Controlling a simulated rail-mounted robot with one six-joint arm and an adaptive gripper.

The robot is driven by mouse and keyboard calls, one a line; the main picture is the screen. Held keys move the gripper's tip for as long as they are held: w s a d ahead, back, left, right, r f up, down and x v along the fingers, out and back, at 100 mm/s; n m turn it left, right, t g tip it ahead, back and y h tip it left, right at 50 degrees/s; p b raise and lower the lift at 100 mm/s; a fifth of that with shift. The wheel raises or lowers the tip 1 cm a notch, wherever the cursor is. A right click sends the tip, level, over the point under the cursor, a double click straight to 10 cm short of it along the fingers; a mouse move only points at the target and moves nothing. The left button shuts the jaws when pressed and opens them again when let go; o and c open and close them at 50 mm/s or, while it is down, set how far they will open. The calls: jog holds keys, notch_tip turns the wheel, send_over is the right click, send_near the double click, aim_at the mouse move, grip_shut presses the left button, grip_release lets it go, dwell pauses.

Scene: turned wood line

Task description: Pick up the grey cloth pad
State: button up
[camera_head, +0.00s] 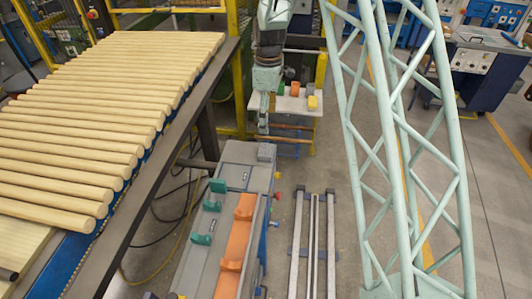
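A small grey item (266,152) lies on the far end of the grey machine bed and looks like the grey cloth pad. It is too small to make out its texture. My gripper (263,127) hangs down from the arm at the upper middle, a little above and behind the grey item in the picture. A gap shows between them. The fingers are small and seen nearly edge-on, so I cannot tell whether they are open or shut. I see nothing clearly held in them.
Wooden rods (90,120) fill a sloped rack on the left. Green holders (210,205) and orange holders (235,245) stand on the machine bed. A small table (290,107) behind my gripper bears an orange block (295,89) and a yellow block (312,103). Floor rails (314,240) lie right of the machine.

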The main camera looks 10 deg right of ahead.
jog(key=n, duration=0.1)
send_over(266, 150)
notch_tip(266, 150, down, 6)
jog(key=shift+d+r, duration=0.15)
jog(key=shift+r, duration=0.05)
jog(key=shift+f, duration=0.1)
jog(key=shift+f, duration=4.2)
jog(key=shift+f, duration=2.6)
jog(key=c, duration=1)
